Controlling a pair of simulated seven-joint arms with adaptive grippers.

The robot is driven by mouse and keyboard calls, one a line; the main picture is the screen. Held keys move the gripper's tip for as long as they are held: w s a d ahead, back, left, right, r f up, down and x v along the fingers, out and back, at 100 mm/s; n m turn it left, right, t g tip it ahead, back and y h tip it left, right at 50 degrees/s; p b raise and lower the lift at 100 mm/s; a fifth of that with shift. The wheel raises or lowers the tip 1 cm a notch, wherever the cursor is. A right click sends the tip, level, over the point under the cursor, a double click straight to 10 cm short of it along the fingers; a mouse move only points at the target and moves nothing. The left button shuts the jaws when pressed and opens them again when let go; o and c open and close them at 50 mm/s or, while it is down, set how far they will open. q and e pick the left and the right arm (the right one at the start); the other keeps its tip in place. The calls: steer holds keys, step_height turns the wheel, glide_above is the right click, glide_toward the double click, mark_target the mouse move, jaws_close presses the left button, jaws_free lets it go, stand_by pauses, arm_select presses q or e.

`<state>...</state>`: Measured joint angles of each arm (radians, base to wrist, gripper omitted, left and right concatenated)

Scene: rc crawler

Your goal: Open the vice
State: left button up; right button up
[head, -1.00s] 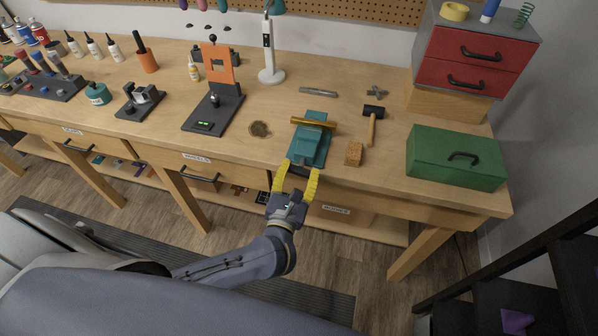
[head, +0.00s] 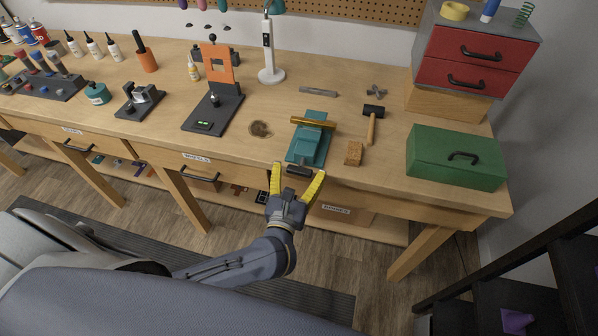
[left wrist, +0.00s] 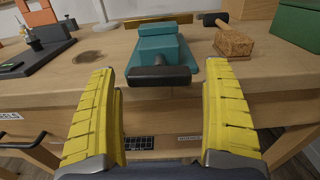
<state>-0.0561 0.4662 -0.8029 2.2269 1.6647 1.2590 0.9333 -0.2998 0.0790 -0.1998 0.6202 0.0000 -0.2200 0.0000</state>
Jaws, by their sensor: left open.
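The teal vice (head: 309,142) sits near the front edge of the wooden bench, with a brass-coloured bar (head: 313,122) across its far part. Its dark handle (head: 299,170) sticks out at the front edge. In the left wrist view the vice body (left wrist: 160,48) is ahead, with the handle (left wrist: 159,76) lying crosswise near the edge. My left gripper (head: 298,173) is open, its yellow fingers spread to either side of the handle, apart from it. In the left wrist view its fingers (left wrist: 160,90) frame the handle with nothing held. My right gripper is not seen.
A cork-coloured block (head: 354,153) and a hammer (head: 371,122) lie right of the vice. A green toolbox (head: 456,158) stands further right. Labelled drawers are under the bench edge.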

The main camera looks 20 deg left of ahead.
arm_select(q)
steer(key=shift+r, duration=0.1)
steer(key=s+d, duration=0.1)
steer(key=s, duration=1.1)
steer(key=shift+w+d, duration=0.1)
